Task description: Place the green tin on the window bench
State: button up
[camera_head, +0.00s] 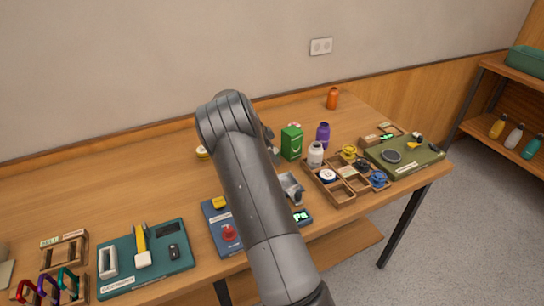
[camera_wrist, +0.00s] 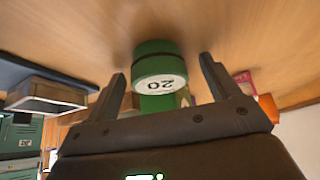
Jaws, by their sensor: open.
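The green tin (camera_wrist: 160,58) shows in the wrist view as a green cylinder with a dark band and a white face marked "20". It stands on a wooden table (camera_wrist: 60,30) and sits between the two open fingers of my gripper (camera_wrist: 163,74). I cannot tell whether either finger touches it. In the head view my arm hides the tin and most of my gripper. I cannot pick out the window bench with certainty in either view.
The table (camera_head: 130,180) holds a green box (camera_head: 291,142), a purple bottle (camera_head: 323,135), a white bottle (camera_head: 315,155), an orange bottle (camera_head: 332,98), a divided wooden tray (camera_head: 341,190) and several display boards. A shelf (camera_head: 480,130) stands at the right. The table's back left is clear.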

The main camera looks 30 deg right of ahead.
jog(key=shift+r, duration=0.1)
jog(key=c, duration=1.1)
jog(key=shift+r, duration=0.1)
jog(key=shift+c, duration=0.2)
